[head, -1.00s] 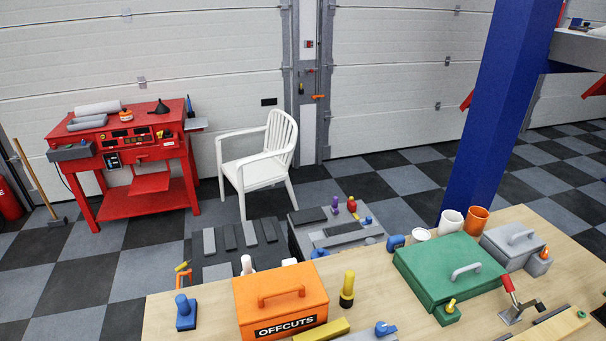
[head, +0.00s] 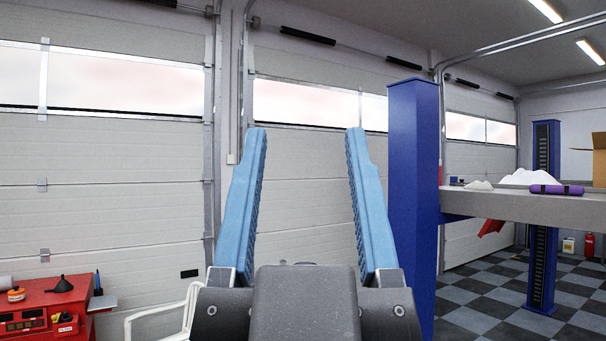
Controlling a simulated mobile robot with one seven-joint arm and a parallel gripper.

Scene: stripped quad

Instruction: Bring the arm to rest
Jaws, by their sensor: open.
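My gripper (head: 306,140) stands upright in the middle of the head view, close to the camera. Its two light blue fingers are spread wide apart and nothing is between them. Its dark grey body fills the bottom centre. The white garage door shows through the gap between the fingers. The rest of my arm is out of view.
A blue lift post (head: 413,200) stands just right of the gripper, carrying a grey platform (head: 520,205) with a purple roll (head: 557,190). A red workbench (head: 45,310) and a white chair (head: 165,318) are at lower left.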

